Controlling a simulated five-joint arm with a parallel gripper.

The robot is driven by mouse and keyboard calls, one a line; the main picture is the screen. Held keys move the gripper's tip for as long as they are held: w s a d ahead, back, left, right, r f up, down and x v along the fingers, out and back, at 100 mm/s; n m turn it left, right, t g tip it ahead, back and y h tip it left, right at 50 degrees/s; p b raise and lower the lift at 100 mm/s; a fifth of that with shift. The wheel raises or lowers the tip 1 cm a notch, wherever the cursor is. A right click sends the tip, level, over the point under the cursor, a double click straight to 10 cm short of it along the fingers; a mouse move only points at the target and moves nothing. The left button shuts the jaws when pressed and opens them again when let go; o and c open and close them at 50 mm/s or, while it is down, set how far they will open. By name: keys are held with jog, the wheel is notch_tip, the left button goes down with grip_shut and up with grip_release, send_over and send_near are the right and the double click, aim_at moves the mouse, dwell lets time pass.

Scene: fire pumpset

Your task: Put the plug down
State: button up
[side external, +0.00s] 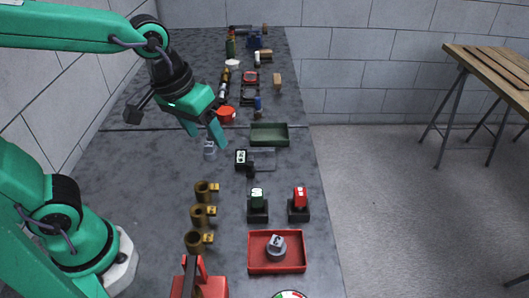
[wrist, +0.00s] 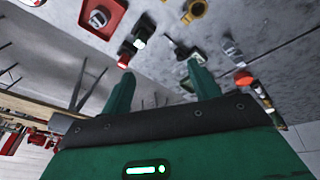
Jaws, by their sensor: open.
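My gripper (side external: 206,131) is open and empty above the bench, its fingers pointing down. In the wrist view its two fingers (wrist: 161,73) are spread with nothing between them. A grey plug-like piece (side external: 276,246) marked with a 2 stands in a red tray (side external: 251,263) near the front; it also shows in the wrist view (wrist: 97,18). Another small grey piece (side external: 209,150) is on the bench just below my fingertips in the side view, apart from them. In the wrist view it seems to be at the right (wrist: 232,50). I cannot tell which is the task's plug.
Three brown cups with yellow tags (side external: 202,214) stand in a column. A small dark device (side external: 241,157), a green tray (side external: 284,133) and a red round part (side external: 226,114) lie beyond. Several items fill the far end.

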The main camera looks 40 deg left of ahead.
jog(key=s+a+r+m+t, duration=0.1)
jog(key=s+a+t, duration=0.1)
jog(key=s+a, duration=0.3)
jog(key=shift+s+a+m+y, duration=0.25)
jog(key=shift+a+m+y, duration=0.15)
jog(key=shift+a, duration=0.9)
